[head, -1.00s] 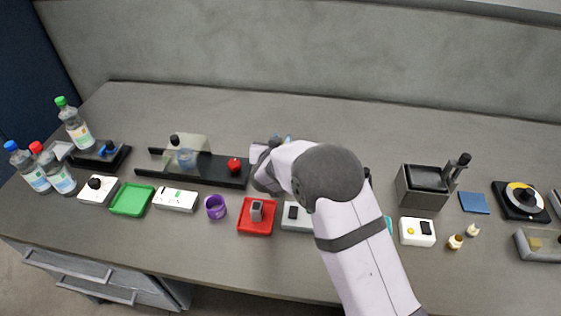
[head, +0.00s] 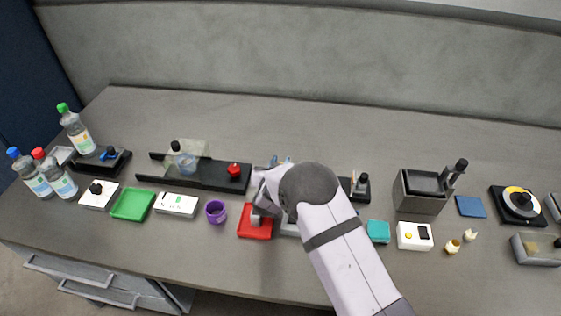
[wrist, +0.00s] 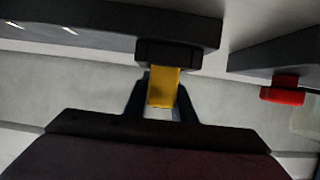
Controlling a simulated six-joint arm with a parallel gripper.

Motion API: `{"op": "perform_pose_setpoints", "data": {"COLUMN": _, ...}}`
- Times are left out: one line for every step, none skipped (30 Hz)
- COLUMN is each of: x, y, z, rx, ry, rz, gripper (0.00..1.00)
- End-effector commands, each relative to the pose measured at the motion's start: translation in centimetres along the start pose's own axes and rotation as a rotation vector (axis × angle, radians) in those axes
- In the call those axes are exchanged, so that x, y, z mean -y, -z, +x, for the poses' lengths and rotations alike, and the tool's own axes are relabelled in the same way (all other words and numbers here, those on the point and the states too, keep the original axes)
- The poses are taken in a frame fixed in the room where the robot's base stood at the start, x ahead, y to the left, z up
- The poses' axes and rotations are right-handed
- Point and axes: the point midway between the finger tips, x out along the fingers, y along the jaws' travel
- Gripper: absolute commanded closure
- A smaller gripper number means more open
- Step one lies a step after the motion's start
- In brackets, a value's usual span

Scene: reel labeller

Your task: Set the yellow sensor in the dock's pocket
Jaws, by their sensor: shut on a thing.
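In the wrist view the yellow sensor (wrist: 162,86) is between the two dark fingers of my gripper (wrist: 160,104), which is shut on it. The sensor's far end meets a dark block (wrist: 178,52) below a long black bar (wrist: 100,22). I cannot tell whether this block is the dock's pocket, or whether the sensor is inside it or only in front of it. In the head view my gripper (head: 262,192) is over the area just behind the red tray (head: 255,229). My arm hides the sensor there and covers part of the bench.
A black rail with a red knob (head: 233,170) lies left of my gripper; the knob also shows in the wrist view (wrist: 283,95). A purple cup (head: 216,211) and white box (head: 176,204) stand front left. A dark grey bin (head: 421,194) stands right. The back bench is clear.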

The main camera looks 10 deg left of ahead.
Motion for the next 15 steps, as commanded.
{"op": "perform_pose_setpoints", "data": {"x": 0.01, "y": 0.05, "z": 0.01, "rx": -0.001, "ry": 0.0, "rz": 0.0, "gripper": 1.0}}
{"op": "perform_pose_setpoints", "data": {"x": 0.01, "y": 0.05, "z": 0.01, "rx": -0.001, "ry": 0.0, "rz": 0.0, "gripper": 1.0}}
{"op": "perform_pose_setpoints", "data": {"x": 0.01, "y": 0.05, "z": 0.01, "rx": -0.001, "ry": 0.0, "rz": 0.0, "gripper": 1.0}}
{"op": "perform_pose_setpoints", "data": {"x": 0.01, "y": 0.05, "z": 0.0, "rx": -0.001, "ry": 0.0, "rz": 0.0, "gripper": 1.0}}
{"op": "perform_pose_setpoints", "data": {"x": 0.01, "y": 0.03, "z": 0.01, "rx": -0.001, "ry": 0.0, "rz": 0.0, "gripper": 1.0}}
{"op": "perform_pose_setpoints", "data": {"x": 0.01, "y": -0.03, "z": 0.03, "rx": -0.001, "ry": 0.0, "rz": 0.0, "gripper": 1.0}}
{"op": "perform_pose_setpoints", "data": {"x": 0.01, "y": -0.11, "z": 0.06, "rx": -0.001, "ry": 0.0, "rz": 0.0, "gripper": 1.0}}
{"op": "perform_pose_setpoints", "data": {"x": 0.01, "y": -0.2, "z": 0.1, "rx": -0.001, "ry": 0.0, "rz": 0.0, "gripper": 1.0}}
{"op": "perform_pose_setpoints", "data": {"x": 0.01, "y": -0.33, "z": 0.15, "rx": -0.001, "ry": 0.0, "rz": 0.0, "gripper": 1.0}}
{"op": "perform_pose_setpoints", "data": {"x": 0.01, "y": -0.41, "z": 0.19, "rx": -0.001, "ry": 0.0, "rz": 0.0, "gripper": 1.0}}
{"op": "perform_pose_setpoints", "data": {"x": 0.0, "y": -0.29, "z": 0.13, "rx": 0.0, "ry": 0.0, "rz": 0.0, "gripper": 0.7}}
{"op": "perform_pose_setpoints", "data": {"x": 0.0, "y": -0.27, "z": 0.12, "rx": 0.0, "ry": 0.0, "rz": 0.0, "gripper": 0.6}}
{"op": "perform_pose_setpoints", "data": {"x": 0.0, "y": -0.27, "z": 0.12, "rx": 0.0, "ry": 0.0, "rz": 0.0, "gripper": 0.58}}
{"op": "perform_pose_setpoints", "data": {"x": 0.0, "y": -0.27, "z": 0.12, "rx": 0.0, "ry": 0.0, "rz": 0.0, "gripper": 0.58}}
{"op": "perform_pose_setpoints", "data": {"x": 0.0, "y": -0.27, "z": 0.12, "rx": 0.0, "ry": 0.0, "rz": 0.0, "gripper": 0.58}}
